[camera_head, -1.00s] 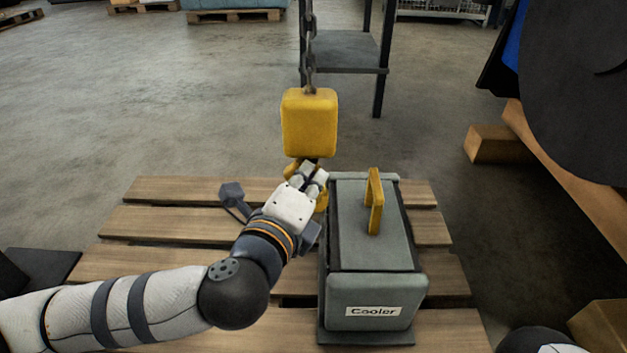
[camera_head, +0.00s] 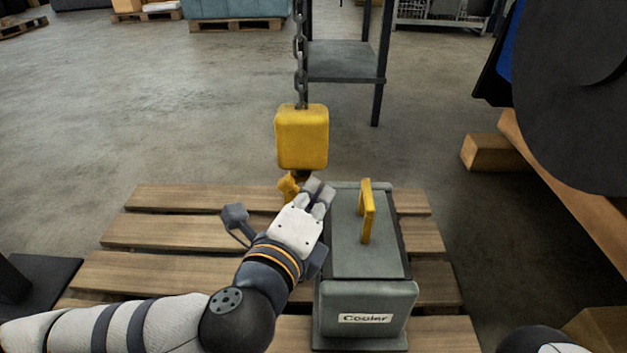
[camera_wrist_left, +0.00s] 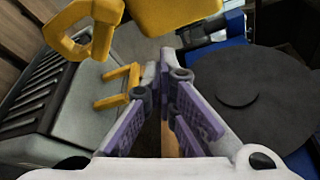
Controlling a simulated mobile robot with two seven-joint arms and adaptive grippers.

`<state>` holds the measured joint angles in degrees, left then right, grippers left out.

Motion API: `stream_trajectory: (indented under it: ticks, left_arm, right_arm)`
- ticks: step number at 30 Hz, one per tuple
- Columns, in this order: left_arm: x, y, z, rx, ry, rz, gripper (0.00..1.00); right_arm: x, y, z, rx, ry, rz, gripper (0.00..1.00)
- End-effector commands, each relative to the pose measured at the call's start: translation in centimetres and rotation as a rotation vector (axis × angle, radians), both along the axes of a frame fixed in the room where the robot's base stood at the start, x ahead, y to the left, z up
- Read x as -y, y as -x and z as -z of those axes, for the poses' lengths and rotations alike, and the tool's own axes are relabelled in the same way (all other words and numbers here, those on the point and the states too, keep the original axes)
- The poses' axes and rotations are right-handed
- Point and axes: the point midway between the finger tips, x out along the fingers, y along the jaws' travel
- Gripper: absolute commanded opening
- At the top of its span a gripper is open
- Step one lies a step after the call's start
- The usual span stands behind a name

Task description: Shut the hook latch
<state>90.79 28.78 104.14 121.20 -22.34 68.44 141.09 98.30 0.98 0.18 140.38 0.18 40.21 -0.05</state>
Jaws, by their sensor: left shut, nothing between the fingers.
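The yellow hoist block (camera_head: 302,137) hangs on a chain above the pallet. Its yellow hook (camera_head: 288,188) hangs below it, partly hidden behind my left gripper (camera_head: 318,188). In the left wrist view the hook (camera_wrist_left: 104,12) shows at the upper left as an open curved piece beside the block (camera_wrist_left: 185,12). I cannot make out the latch itself. My left gripper, also in the left wrist view (camera_wrist_left: 165,75), is shut and empty, to the right of the hook and apart from it in that view. My right gripper is not in view.
A grey cooler (camera_head: 367,305) with a yellow handle (camera_head: 367,212) stands on the wooden pallet (camera_head: 150,232), close right of my left gripper. A wooden block (camera_head: 495,153) and a large dark round part (camera_head: 575,100) are at the right.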

Motion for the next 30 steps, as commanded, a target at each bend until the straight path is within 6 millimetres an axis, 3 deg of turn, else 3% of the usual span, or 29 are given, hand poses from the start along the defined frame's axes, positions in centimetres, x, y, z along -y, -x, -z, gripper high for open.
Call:
stream_trajectory:
  ticks: [3,9,26,28,30]
  left_arm:
    - [-0.8,2.6,0.6,-0.003,-0.001,0.001,0.00]
    - [-1.6,5.5,1.3,0.000,-0.001,-0.001,0.00]
    - [-1.8,6.2,1.5,0.000,-0.001,0.000,0.00]
    - [-1.8,6.6,2.4,-0.001,-0.036,0.010,0.00]
    - [-2.1,7.9,5.1,-0.005,-0.147,0.050,0.00]
  right_arm:
    - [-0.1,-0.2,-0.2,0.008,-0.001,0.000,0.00]
    - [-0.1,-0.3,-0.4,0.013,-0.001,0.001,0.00]
    - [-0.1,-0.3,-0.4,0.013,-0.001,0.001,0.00]
    - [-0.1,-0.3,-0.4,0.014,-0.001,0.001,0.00]
    - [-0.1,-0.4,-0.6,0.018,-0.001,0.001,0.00]
